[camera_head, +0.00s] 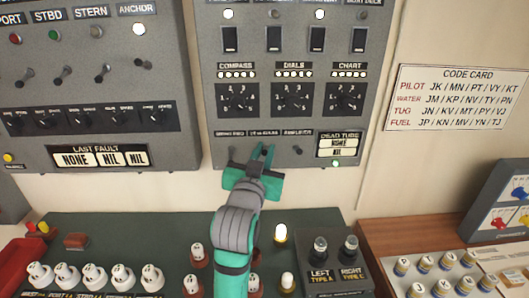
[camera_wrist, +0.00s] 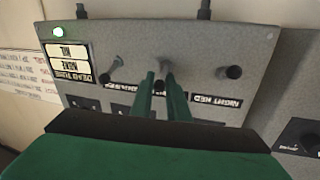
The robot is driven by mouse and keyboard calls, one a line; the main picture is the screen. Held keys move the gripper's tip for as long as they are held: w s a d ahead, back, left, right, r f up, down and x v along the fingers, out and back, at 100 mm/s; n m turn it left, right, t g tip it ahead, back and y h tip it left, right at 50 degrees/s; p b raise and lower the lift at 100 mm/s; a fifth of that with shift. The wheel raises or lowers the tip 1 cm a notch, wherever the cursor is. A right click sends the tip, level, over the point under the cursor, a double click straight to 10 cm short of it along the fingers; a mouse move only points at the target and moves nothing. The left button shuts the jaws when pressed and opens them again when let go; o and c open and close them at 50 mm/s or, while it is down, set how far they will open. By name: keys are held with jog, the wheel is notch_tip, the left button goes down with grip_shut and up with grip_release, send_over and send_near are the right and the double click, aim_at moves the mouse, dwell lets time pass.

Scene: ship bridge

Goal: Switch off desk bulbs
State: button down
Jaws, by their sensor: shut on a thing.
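My gripper (camera_head: 262,152) is at the lower edge of the middle grey wall panel (camera_head: 207,100). Its green fingers, also in the wrist view (camera_wrist: 161,82), are shut on the middle lever switch (camera_wrist: 159,84) of a row of three. The left lever (camera_head: 232,153) and right lever (camera_head: 298,150) stand free on either side. In the head view the middle lever is hidden by my fingers.
The panel also carries rocker switches (camera_head: 274,39), rotary knobs (camera_head: 292,98) and a lit green lamp (camera_head: 336,163). Another switch panel (camera_head: 90,80) is to the left. A code card (camera_head: 459,97) hangs at right.

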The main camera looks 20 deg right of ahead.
jog(key=shift+f, duration=0.1)
jog(key=shift+s+f+m+t+h, duration=0.1)
jog(key=shift+f+m+t+h, duration=0.1)
jog(key=shift+f+t+h, duration=0.25)
jog(key=shift+f+m+t+h, duration=0.25)
jog(key=shift+t+h, duration=0.3)
jog(key=shift+t, duration=0.2)
jog(key=shift+f+m+t+h, duration=0.45)
jog(key=shift+t+h, duration=0.15)
jog(key=shift+t, duration=0.1)
jog(key=shift+f+m+t+h, duration=0.25)
jog(key=shift+m+t+h, duration=0.15)
jog(key=shift+h, duration=0.25)
jog(key=shift+f+m+t+h, duration=0.2)
jog(key=shift+m+t+h, duration=0.15)
jog(key=shift+h, duration=0.3)
jog(key=c, duration=1.7)
grip_release()
